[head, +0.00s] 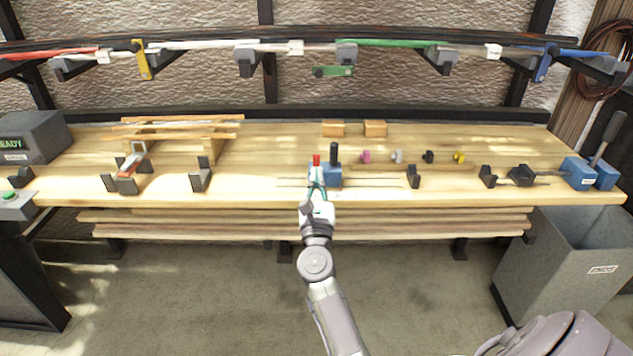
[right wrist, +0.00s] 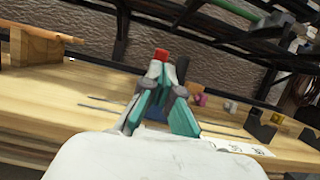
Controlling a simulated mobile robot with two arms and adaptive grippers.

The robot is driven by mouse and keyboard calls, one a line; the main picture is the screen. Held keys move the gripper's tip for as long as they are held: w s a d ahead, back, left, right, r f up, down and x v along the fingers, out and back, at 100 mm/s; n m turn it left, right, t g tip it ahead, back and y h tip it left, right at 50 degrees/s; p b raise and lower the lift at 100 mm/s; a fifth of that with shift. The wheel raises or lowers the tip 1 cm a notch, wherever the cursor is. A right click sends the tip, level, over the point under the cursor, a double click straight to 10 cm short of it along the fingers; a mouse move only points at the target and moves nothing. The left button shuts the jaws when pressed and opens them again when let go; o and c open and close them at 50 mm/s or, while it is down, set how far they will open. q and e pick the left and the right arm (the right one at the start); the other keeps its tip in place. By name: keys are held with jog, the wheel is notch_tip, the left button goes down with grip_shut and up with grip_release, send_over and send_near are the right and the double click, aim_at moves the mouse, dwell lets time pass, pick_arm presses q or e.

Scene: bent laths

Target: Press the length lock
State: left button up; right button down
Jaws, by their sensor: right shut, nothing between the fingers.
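A blue block (head: 331,174) sits near the front edge of the bench, with a red-topped part (head: 316,160) and a black upright post (head: 334,153) on it. No label shows which part is the length lock. My right gripper (head: 317,180) is shut and empty, right in front of the red-topped part. In the right wrist view, the teal-padded fingers (right wrist: 158,84) come together just below the red top (right wrist: 161,55), with the black post (right wrist: 182,69) behind to the right. Whether they touch is unclear. The fingers partly hide the block. My left gripper is not in view.
Thin rods lie beside the block, along the wooden bench (head: 270,150). Black holders (head: 413,176) stand to the right, and coloured knobs (head: 366,157) behind. A clamp (head: 133,165) and wooden laths (head: 180,122) are at left. A grey bin (head: 560,260) stands below right.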

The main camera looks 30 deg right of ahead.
jog(key=v, duration=1)
jog(key=shift+d, duration=0.15)
